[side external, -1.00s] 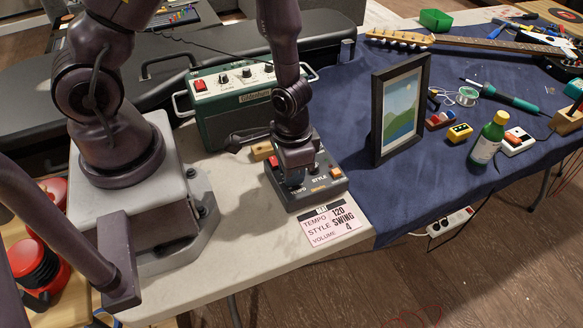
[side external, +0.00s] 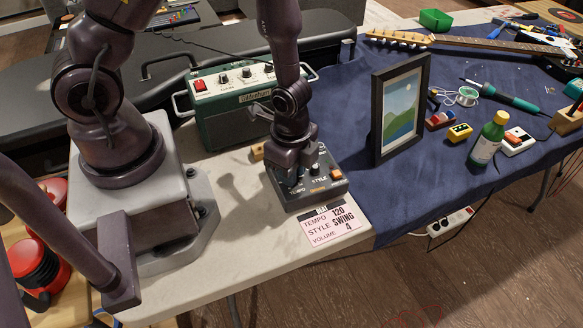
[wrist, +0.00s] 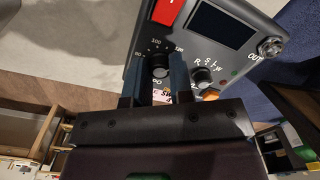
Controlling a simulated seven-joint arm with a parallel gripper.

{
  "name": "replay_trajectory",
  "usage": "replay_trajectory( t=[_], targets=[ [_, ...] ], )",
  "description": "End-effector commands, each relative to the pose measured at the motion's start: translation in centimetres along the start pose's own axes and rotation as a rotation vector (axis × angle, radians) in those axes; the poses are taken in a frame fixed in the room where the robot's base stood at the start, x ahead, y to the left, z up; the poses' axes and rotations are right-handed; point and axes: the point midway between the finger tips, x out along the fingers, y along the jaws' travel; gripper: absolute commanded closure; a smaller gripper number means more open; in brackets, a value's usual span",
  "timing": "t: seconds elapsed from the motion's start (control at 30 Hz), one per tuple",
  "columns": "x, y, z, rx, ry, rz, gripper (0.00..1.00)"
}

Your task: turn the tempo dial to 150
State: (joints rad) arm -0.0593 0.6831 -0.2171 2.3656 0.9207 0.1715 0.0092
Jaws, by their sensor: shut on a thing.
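The dark grey drum machine (side external: 327,192) lies on the pale table top, with its TEMPO and STYLE labels facing the side camera. In the wrist view its black tempo dial (wrist: 159,71) sits between my two fingers, inside a ring of printed numbers. My gripper (side external: 291,178) points down over the TEMPO side of the machine. In the wrist view my gripper (wrist: 154,80) is shut on the tempo dial. The fingers hide part of the scale, and I cannot read the dial's setting. The style dial (wrist: 203,76) stands just right of the right finger.
A card (side external: 331,224) in front of the machine reads tempo 120, style swing, volume 4. A red button (wrist: 168,13) and a dark display (wrist: 222,25) are on the panel. A picture frame (side external: 378,118) stands to the right, and a green amplifier (side external: 218,128) behind.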

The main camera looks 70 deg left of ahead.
Motion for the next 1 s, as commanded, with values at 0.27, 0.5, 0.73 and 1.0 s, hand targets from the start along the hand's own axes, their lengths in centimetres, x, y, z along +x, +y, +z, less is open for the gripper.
replay_trajectory(
  t=[0.27,0.5,0.73,1.0],
  targets=[
    [-0.01,-0.12,0.01,0.262,0.001,-0.002,1.0],
    [-0.01,-0.12,-0.01,0.491,0.0,-0.002,1.0],
    [-0.01,-0.14,0.02,0.709,-0.001,-0.002,1.0],
    [-0.02,-0.17,0.01,0.956,-0.001,-0.003,1.0]
  ],
)
